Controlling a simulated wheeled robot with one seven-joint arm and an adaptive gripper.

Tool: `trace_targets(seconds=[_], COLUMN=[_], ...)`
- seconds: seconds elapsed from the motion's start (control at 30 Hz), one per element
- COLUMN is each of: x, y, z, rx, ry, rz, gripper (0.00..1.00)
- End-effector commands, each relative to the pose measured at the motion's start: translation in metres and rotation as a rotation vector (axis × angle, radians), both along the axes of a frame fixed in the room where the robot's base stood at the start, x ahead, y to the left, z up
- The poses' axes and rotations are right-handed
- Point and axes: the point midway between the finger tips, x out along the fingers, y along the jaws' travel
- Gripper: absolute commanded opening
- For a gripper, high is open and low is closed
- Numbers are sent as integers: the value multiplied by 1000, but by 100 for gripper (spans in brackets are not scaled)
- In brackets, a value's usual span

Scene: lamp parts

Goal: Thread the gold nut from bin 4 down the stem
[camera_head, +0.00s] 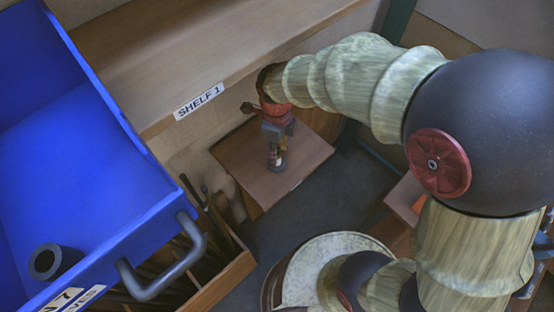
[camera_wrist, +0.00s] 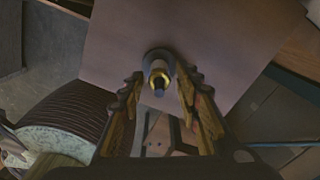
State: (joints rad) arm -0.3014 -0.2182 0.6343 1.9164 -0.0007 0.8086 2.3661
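A dark round base (camera_wrist: 150,55) with an upright stem stands on a brown wooden top. In the wrist view the gold nut (camera_wrist: 158,74) shows as a ring around the stem (camera_wrist: 159,84), whose pale tip pokes up through it. How far down the stem the nut sits is hard to tell. The base also shows in the head view (camera_head: 277,166), below my gripper (camera_head: 277,138). In the wrist view the fingers of my gripper (camera_wrist: 161,84) stand apart on either side of the nut, with visible gaps. It looks open and empty. Bin 4 is not identifiable.
The wooden top (camera_head: 240,160) is otherwise clear. A blue bin (camera_head: 75,150) at left holds a dark grey tube (camera_head: 55,261). A shelf labelled SHELF 1 (camera_head: 160,60) runs behind. A wooden crate (camera_head: 222,262) with rods stands below the bin.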

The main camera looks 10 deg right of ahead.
Motion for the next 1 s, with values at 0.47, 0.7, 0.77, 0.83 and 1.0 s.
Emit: trace_targets(seconds=[0.47, 0.7, 0.77, 0.83, 1.0], x=[-1, -1, -1, -1, -1], y=[0, 1, 1, 1, 1], z=[1, 0, 0, 0, 0], rx=[0, 0, 0, 0, 0], ry=[0, 1, 1, 1, 0], rz=[394, 649, 676, 688, 688], gripper=[33, 33, 33, 33, 33])
